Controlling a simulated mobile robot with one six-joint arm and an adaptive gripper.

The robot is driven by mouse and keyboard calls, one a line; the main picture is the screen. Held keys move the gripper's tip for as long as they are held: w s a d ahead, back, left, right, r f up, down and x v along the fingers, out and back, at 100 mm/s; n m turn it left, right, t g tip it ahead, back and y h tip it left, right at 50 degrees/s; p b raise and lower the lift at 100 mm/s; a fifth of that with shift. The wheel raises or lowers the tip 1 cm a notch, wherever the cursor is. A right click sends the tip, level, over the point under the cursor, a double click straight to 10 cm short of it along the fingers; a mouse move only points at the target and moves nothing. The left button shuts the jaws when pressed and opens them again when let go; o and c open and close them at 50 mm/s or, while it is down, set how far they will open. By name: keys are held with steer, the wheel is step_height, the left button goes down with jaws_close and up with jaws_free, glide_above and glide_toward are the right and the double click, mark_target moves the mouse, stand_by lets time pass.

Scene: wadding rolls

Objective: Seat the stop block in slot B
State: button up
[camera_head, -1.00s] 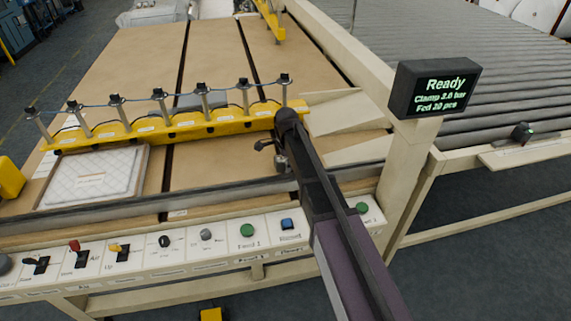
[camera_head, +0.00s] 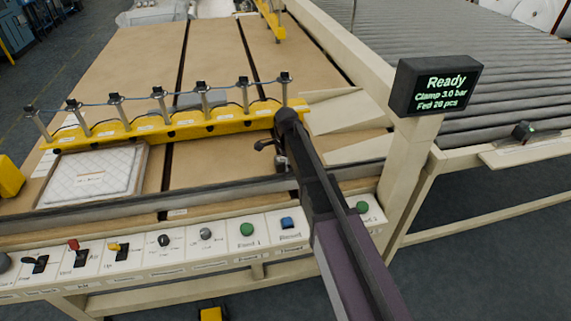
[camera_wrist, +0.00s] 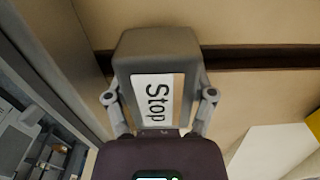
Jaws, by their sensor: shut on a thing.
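In the wrist view, the stop block (camera_wrist: 150,48) is a grey block with rounded edges and a white label reading "Stop". My gripper (camera_wrist: 160,97) is shut on it, one finger at each side. A dark slot (camera_wrist: 265,57) runs across the tan table top beyond the block; its letter cannot be read. In the head view, my gripper (camera_head: 282,158) is over the front right part of the table, and my arm hides most of the block. Dark slots (camera_head: 180,65) and (camera_head: 248,50) run lengthwise in the table. I cannot tell whether the block touches the table.
A yellow clamp bar (camera_head: 170,131) with several posts crosses the table behind my gripper. A quilted white pad (camera_head: 90,178) lies at left. Pale wedge-shaped boards (camera_head: 345,112) lie at right. A control panel (camera_head: 190,245) runs along the front. The display (camera_head: 436,88) reads "Ready".

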steer(key=shift+f+b, duration=0.45)
steer(key=shift+b, duration=0.05)
stand_by(1.0)
steer(key=o, duration=1.3)
steer(key=shift+c, duration=0.2)
steer(key=shift+r, duration=0.1)
